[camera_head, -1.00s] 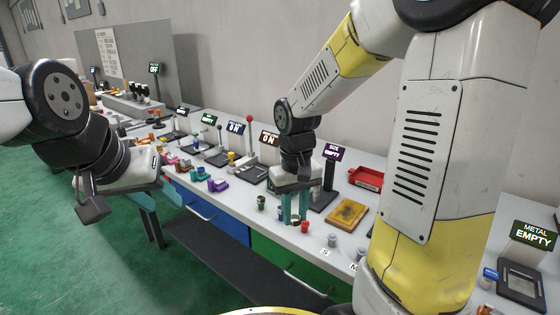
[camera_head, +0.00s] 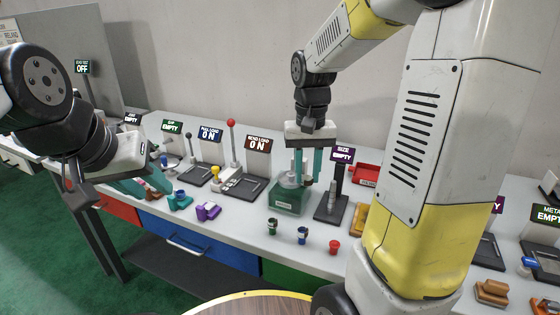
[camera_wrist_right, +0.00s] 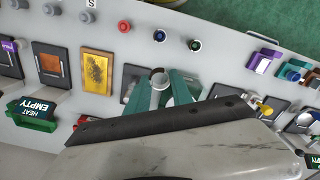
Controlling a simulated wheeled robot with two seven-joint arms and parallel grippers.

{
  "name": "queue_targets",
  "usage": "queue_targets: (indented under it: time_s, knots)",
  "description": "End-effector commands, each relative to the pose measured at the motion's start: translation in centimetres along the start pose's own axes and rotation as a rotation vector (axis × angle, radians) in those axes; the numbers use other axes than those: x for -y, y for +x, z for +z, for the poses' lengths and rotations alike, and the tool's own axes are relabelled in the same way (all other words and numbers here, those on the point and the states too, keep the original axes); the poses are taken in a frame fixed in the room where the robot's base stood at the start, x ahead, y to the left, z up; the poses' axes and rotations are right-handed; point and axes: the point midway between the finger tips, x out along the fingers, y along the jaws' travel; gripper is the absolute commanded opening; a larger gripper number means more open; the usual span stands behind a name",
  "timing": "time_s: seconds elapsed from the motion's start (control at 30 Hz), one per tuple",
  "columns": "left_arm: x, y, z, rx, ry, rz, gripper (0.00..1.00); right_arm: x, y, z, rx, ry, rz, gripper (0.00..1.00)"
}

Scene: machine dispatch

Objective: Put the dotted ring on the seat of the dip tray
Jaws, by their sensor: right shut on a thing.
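My right gripper (camera_head: 308,166) is shut on a small grey, hollow, round piece (camera_wrist_right: 158,80), held upright between its teal fingertips. Its open top faces the right wrist camera; I cannot make out any dots on it. In the head view the fingers hang over a green block (camera_head: 286,202) on the bench; whether they touch it is unclear. I cannot tell for certain which station is the dip tray, as some signs are too small or hidden. My left gripper (camera_head: 135,187) hangs at the left near the bench edge, its fingers partly hidden.
A green-black cup (camera_head: 272,226), a blue-black cup (camera_head: 302,235) and a red cup (camera_head: 333,247) stand along the front edge. A size station sign (camera_head: 343,155) reads EMPTY. A red tray (camera_head: 367,174) lies behind. Purple (camera_head: 208,211) and teal (camera_head: 180,200) pieces lie left.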

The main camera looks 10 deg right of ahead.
Motion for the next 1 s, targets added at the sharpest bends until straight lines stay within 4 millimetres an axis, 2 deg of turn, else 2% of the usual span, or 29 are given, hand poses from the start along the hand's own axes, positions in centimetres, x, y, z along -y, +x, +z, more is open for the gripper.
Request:
queue_targets:
  time_s: [0.03, 0.2, 0.4, 0.67, 0.9, 1.0]
  knots:
    - [0.0, 0.0, 0.0, 0.0, 0.0, 0.0, 0.36, 0.4, 0.3, -1.4, 0.002, -0.001, 0.001, 0.0]
    - [0.0, 0.0, 0.0, 0.0, 0.0, 0.0, 0.36, 1.4, 0.7, -6.0, 0.001, 0.0, 0.0, 0.0]
    - [0.0, 0.0, 0.0, 0.001, 0.0, 0.0, 0.36, 2.3, 1.1, -9.9, 0.0, -0.001, 0.0, 0.0]
    - [0.0, 0.0, 0.0, 0.0, 0.0, 0.0, 0.36, 2.7, 1.2, -11.8, 0.0, -0.001, 0.0, 0.0]
    - [0.0, 0.0, 0.0, 0.0, 0.0, 0.0, 0.36, 2.7, 4.5, -11.8, 0.002, -0.001, 0.0, 0.0]
    - [0.0, 0.0, 0.0, 0.001, 0.0, 0.0, 0.36, 2.7, 4.7, -11.9, 0.0, -0.001, 0.0, 0.0]
